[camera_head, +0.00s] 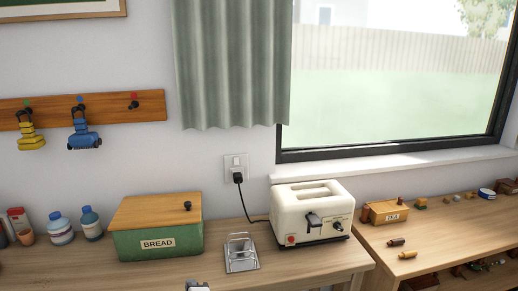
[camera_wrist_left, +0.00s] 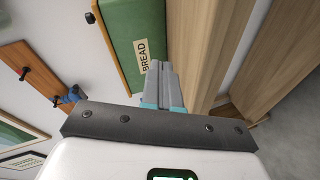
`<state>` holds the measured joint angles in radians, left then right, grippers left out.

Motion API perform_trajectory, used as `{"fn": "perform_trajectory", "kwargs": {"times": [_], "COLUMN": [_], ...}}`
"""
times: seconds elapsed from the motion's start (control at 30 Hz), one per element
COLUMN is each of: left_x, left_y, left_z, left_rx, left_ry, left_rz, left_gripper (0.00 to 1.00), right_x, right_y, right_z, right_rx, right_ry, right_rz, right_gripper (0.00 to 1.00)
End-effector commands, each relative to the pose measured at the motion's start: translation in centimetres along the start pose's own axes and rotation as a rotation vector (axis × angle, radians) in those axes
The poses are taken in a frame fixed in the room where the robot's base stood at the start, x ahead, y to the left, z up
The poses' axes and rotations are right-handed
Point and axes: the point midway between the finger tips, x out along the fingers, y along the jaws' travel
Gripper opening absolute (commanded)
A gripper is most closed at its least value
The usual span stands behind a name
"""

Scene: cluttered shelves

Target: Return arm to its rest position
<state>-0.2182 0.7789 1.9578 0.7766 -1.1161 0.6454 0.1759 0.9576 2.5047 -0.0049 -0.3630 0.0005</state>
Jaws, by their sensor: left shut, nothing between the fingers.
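My left gripper (camera_wrist_left: 161,68) shows in the left wrist view with its two grey fingers together and nothing between them. Its fingertips point toward the table edge near the green bread bin (camera_wrist_left: 146,28), and I cannot tell how far apart they are. In the head view only a small pale tip, likely of this gripper (camera_head: 197,287), shows at the bottom edge, in front of the bread bin (camera_head: 160,243). The rest of the arm is out of sight there. My right gripper is in neither view.
A cream toaster (camera_head: 313,213) and a metal stand (camera_head: 241,253) are on the table right of the bin. Bottles (camera_head: 61,229) stand at left. A hook board (camera_head: 82,110) hangs on the wall.

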Motion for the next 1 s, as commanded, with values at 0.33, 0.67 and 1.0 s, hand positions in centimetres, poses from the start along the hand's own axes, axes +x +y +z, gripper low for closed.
{"fn": "perform_trajectory", "kwargs": {"times": [0.33,0.67,1.0], "left_x": [-9.3,-24.3,-24.6], "left_y": [-26.6,-32.6,-32.7], "left_z": [-0.1,2.6,2.6], "left_rx": [0.563,0.967,1.011], "left_ry": [-0.633,-1.356,-1.392], "left_rz": [-0.498,-0.462,-0.437], "left_gripper": [0.00,0.00,0.00], "right_x": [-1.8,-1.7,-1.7], "right_y": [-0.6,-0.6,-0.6], "right_z": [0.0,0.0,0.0], "right_rx": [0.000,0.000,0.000], "right_ry": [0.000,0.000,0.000], "right_rz": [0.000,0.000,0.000], "right_gripper": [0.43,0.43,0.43]}}
